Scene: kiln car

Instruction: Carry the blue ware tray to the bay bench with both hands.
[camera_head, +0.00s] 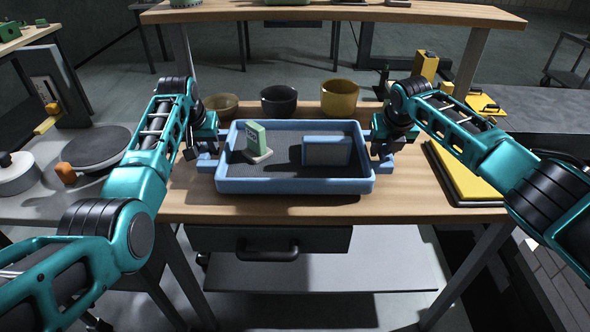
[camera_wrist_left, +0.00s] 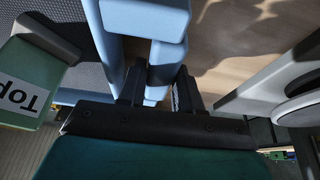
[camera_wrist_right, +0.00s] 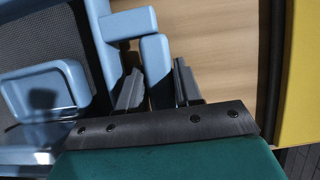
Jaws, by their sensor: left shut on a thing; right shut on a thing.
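The blue ware tray (camera_head: 295,186) is at the wooden bench top (camera_head: 420,203), level in the head view; I cannot tell whether it touches the wood. It holds a green piece (camera_head: 255,138), labelled "Top" in the left wrist view (camera_wrist_left: 30,85), and a blue block (camera_head: 326,150). My left gripper (camera_head: 207,152) is shut on the tray's left handle, seen between the fingers in the left wrist view (camera_wrist_left: 160,75). My right gripper (camera_head: 383,150) is shut on the right handle, which shows in the right wrist view (camera_wrist_right: 156,62).
A tan bowl (camera_head: 221,106), a dark pot (camera_head: 279,101) and a yellow pot (camera_head: 340,98) stand behind the tray. A grey round disc (camera_head: 97,149) is on the left surface. Another wooden-topped bench (camera_head: 335,12) stands at the back.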

